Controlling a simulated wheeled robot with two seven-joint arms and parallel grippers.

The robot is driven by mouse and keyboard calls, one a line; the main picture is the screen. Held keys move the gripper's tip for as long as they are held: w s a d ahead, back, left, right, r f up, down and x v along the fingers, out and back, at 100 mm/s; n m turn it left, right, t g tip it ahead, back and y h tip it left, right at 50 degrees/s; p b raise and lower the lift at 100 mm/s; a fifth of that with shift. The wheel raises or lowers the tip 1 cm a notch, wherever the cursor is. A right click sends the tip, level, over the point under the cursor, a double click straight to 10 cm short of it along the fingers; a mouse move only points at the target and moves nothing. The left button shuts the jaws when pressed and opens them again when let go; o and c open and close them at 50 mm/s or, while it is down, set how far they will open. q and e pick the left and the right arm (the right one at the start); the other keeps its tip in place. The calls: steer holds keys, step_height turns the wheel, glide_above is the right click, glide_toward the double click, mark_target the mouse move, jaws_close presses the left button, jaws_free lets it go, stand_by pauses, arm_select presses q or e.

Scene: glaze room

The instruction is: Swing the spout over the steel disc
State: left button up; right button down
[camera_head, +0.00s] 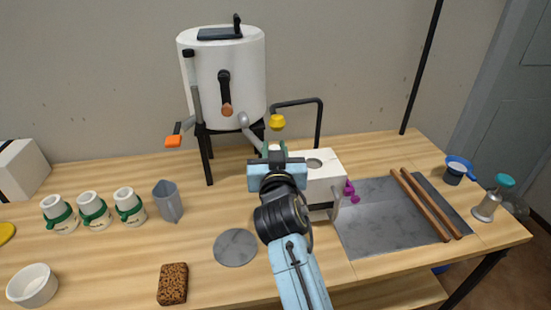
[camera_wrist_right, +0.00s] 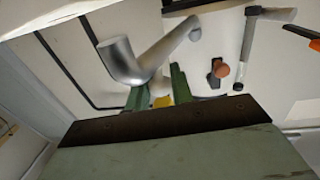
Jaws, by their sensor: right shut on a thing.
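The silver spout (camera_head: 252,132) comes out of the front of the white tank (camera_head: 190,70) and slopes down to the right. My right gripper (camera_head: 274,150) is shut on the spout near its outer end. In the right wrist view the spout's thick bent end (camera_wrist_right: 122,62) shows beside the green fingers (camera_wrist_right: 162,92), with its thinner pipe running back to the tank. The steel disc (camera_head: 235,247) lies flat on the table, nearer to me and left of my right arm. The spout's end is behind and right of the disc, not over it. My left gripper is out of view.
A white box (camera_head: 325,165) with a round hole stands right of my gripper. A black bent pipe with a yellow end (camera_head: 277,122) stands behind. A grey jug (camera_head: 168,201), several green-banded cups and a brown sponge (camera_head: 172,284) are left. A grey slab (camera_head: 375,225) with wooden rods lies right.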

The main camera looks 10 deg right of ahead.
stand_by(0.5)
steer(key=c, duration=1.3)
jaws_free()
steer(key=shift+a, duration=0.1)
steer(key=shift+o, duration=0.2)
